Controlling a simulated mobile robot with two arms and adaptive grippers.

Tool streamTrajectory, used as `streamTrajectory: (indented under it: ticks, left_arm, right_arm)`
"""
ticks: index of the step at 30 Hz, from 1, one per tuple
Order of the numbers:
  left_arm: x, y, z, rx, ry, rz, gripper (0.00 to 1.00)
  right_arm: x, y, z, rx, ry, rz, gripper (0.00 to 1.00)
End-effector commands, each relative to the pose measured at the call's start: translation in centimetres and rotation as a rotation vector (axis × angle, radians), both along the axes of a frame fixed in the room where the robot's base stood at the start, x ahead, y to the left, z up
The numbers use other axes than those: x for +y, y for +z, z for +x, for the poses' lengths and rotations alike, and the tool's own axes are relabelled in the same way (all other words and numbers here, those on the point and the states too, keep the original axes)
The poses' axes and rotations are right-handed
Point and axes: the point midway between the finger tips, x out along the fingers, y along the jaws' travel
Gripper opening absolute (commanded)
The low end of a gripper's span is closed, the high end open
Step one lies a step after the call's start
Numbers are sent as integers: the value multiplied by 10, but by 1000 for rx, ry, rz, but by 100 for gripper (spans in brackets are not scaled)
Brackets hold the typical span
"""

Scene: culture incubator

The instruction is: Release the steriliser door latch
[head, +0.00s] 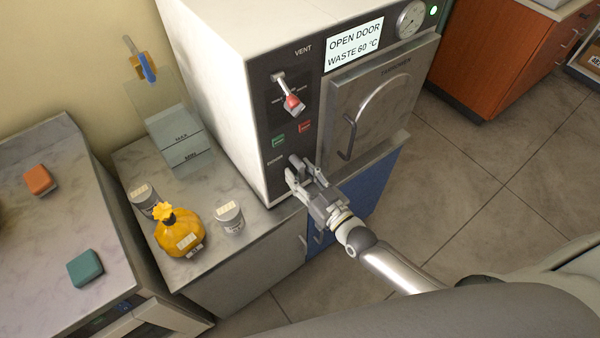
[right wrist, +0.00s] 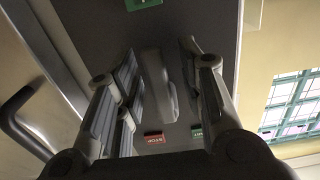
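The white steriliser (head: 225,60) stands on the counter with its metal door (head: 395,100) closed in its frame. A curved door handle (head: 347,140) is on the door and shows dark in the right wrist view (right wrist: 22,125). My right gripper (head: 298,170) is at the lower part of the dark control panel, left of the door. In the right wrist view, the grey latch lever (right wrist: 158,85) lies between its two fingers (right wrist: 160,75). The fingers are apart, with gaps to the lever on both sides. In the head view the gripper mostly hides the lever. My left gripper is not in view.
Above the gripper are a green button (head: 278,141), a red button (head: 305,127) and a red-tipped vent lever (head: 292,103). The display (head: 354,45) reads "OPEN DOOR WASTE 60 °C". A yellow tied bag (head: 178,232) and jars (head: 230,218) stand on the left counter.

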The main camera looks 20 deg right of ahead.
Motion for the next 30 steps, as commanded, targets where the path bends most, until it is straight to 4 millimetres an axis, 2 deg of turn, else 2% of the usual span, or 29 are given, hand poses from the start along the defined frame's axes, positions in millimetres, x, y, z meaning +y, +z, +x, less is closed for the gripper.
streamTrajectory:
  ticks: [12, 18, 24, 30]
  left_arm:
    - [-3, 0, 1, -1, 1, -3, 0]
    - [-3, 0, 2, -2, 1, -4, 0]
    - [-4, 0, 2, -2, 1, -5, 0]
    - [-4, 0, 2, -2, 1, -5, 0]
  right_arm:
    - [-25, -2, -70, 5, 0, -2, 36]
    - [-35, -1, -97, 3, 0, 0, 36]
    - [-39, 0, -107, 1, 0, 1, 36]
    - [-39, 0, -108, 0, 0, 1, 36]
